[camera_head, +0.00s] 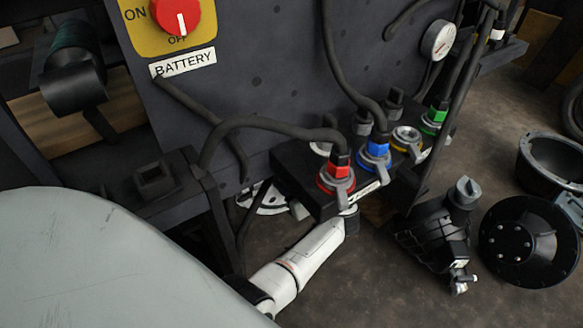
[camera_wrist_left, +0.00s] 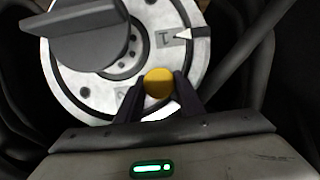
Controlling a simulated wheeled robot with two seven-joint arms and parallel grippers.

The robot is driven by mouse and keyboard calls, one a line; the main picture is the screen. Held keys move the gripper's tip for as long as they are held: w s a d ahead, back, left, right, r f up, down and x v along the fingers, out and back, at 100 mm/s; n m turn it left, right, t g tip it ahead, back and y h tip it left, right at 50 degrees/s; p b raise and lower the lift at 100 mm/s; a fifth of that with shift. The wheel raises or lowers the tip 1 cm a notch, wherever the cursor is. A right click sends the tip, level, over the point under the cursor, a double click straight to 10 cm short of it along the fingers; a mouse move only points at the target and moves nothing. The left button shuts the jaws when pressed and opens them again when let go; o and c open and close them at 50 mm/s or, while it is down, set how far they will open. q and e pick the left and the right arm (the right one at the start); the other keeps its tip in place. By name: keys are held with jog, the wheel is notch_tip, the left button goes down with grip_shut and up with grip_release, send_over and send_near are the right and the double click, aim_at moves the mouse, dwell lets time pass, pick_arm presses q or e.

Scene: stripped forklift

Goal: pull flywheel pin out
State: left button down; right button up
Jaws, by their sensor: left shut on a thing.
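The flywheel (camera_wrist_left: 205,48) is a pale disc with printed marks and a white pointer in the left wrist view. A dark knob-like bar (camera_wrist_left: 90,35) crosses its upper left. The pin has a round yellow head (camera_wrist_left: 158,82) at the lower part of the disc. My left gripper (camera_wrist_left: 159,88) is shut on the yellow head, a dark finger on each side. The pin's shaft is hidden behind its head. In the head view only part of the flywheel (camera_head: 262,197) shows under the hose block, and my left gripper's fingers are hidden. My right gripper is in neither view.
A dark block (camera_head: 300,178) with red, blue, yellow and green fittings and hoses overhangs my left forearm. A battery switch (camera_head: 176,16) is on the panel above. Black parts (camera_head: 440,235) and a round black cover (camera_head: 528,242) lie on the floor at right.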

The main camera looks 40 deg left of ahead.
pick_arm(q)
jog(key=shift+d+f, duration=0.1)
jog(key=shift+d, duration=0.2)
jog(key=c, duration=1.2)
grip_release()
